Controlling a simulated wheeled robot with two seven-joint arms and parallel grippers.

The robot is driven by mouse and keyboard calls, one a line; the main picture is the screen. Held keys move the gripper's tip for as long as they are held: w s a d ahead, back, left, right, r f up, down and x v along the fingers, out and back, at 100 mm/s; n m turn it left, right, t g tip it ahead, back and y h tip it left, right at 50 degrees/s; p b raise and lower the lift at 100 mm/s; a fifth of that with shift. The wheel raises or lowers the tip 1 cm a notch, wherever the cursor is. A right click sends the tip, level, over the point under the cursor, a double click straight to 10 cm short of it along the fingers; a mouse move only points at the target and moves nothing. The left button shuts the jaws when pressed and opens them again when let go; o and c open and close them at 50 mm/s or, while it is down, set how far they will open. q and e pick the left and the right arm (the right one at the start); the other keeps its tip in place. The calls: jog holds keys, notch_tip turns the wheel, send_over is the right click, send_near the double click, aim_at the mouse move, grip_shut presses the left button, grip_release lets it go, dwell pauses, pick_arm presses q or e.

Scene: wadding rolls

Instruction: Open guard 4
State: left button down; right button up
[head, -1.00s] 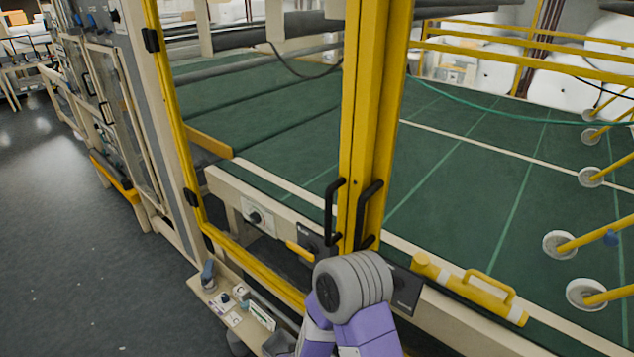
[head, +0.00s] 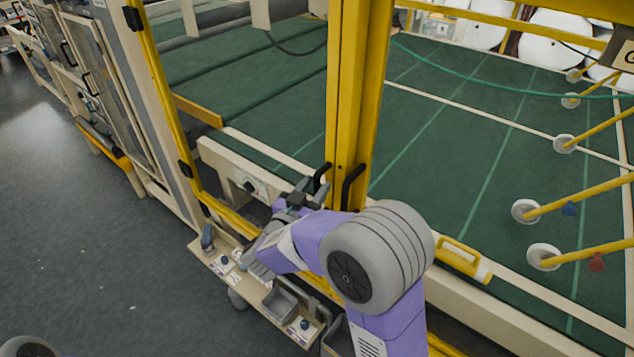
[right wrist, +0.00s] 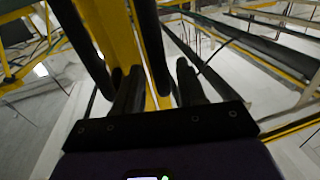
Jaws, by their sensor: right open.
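Two yellow-framed guard doors meet at upright posts (head: 352,90) in the middle of the head view. Each post carries a black bar handle, a left one (head: 321,178) and a right one (head: 352,188). No number is readable on these doors. My right gripper (head: 302,193) is open just beside the left handle, with my purple arm below it. In the right wrist view the gripper (right wrist: 158,92) has one black handle (right wrist: 150,45) between its fingers, and another handle (right wrist: 82,45) lies outside the left finger. Contact cannot be told. My left gripper is out of view.
A control shelf (head: 225,262) with knobs and a grey bin (head: 280,302) sits low, below my forearm. A yellow grab bar (head: 462,255) lies on the cream rail at right. Behind the doors is a green bed (head: 450,130). Dark floor (head: 60,240) is clear at left.

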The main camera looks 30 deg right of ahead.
jog(key=shift+x, duration=0.9)
grip_shut()
jog(key=shift+a, duration=0.1)
